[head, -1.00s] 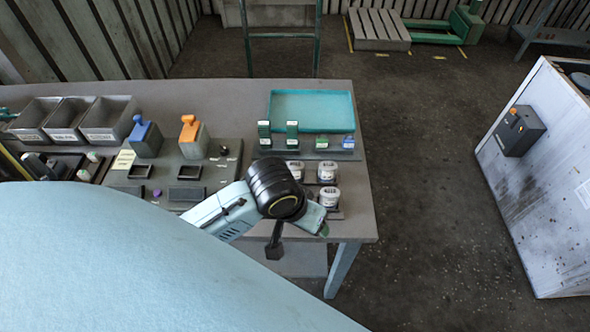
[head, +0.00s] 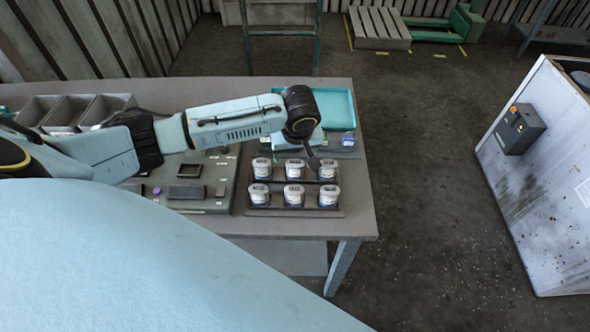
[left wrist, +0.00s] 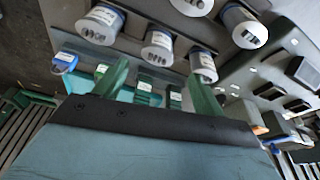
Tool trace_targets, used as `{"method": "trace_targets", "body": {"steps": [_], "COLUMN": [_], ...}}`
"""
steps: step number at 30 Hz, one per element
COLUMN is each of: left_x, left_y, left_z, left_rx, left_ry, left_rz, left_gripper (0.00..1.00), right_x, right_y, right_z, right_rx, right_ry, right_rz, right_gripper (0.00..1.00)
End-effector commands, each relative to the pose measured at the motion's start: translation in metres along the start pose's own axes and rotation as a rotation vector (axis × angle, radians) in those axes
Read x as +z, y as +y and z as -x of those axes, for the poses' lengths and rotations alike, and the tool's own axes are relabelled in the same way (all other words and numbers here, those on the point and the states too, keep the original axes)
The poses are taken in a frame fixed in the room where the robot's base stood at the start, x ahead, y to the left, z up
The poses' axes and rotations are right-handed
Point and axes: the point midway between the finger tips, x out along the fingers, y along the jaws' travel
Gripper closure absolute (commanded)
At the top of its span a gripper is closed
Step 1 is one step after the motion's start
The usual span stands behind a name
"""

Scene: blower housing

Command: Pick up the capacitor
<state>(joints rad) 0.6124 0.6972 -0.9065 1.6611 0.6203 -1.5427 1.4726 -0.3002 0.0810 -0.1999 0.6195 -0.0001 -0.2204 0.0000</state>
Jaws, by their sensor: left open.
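Several white-topped, labelled cylinders that look like capacitors stand in two rows on a dark rack; one is at the front right (head: 329,197). They also show at the top of the left wrist view (left wrist: 158,46). I cannot tell which one is meant. My left gripper (left wrist: 158,73) is open and empty, its green fingers spread. In the left wrist view its fingertips are just below the near cylinders, with small green labelled blocks (left wrist: 145,90) between and behind the fingers. In the head view my left arm hides the fingers. My right gripper is not in view.
A teal tray (head: 340,105) lies at the back right of the table, partly behind my arm. A blue-topped block (head: 348,139) stands before it. Grey bins (head: 70,112) are at the back left. A white cabinet (head: 540,180) stands right, across open floor.

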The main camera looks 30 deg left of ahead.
Motion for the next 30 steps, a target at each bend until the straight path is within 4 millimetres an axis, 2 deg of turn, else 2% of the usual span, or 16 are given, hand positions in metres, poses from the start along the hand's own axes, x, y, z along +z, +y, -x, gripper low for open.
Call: {"method": "trace_targets", "body": {"steps": [3,11,21,30], "left_x": [0.000,0.001,0.002,0.002], "left_y": [0.000,0.001,0.004,0.004], "left_z": [-0.020,-0.038,-0.080,-0.084], "left_rx": [-0.001,0.001,0.001,0.002], "left_ry": [-0.001,0.000,0.001,0.001], "left_rz": [0.000,-0.002,-0.003,-0.003], "left_gripper": [0.30,0.30,0.30,0.31], "right_x": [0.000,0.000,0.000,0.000], "right_y": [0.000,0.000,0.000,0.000], "right_z": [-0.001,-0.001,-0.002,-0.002], "right_rx": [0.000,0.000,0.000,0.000], "right_ry": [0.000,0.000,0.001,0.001], "right_rz": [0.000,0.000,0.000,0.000], "right_gripper": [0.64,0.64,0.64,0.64]}}
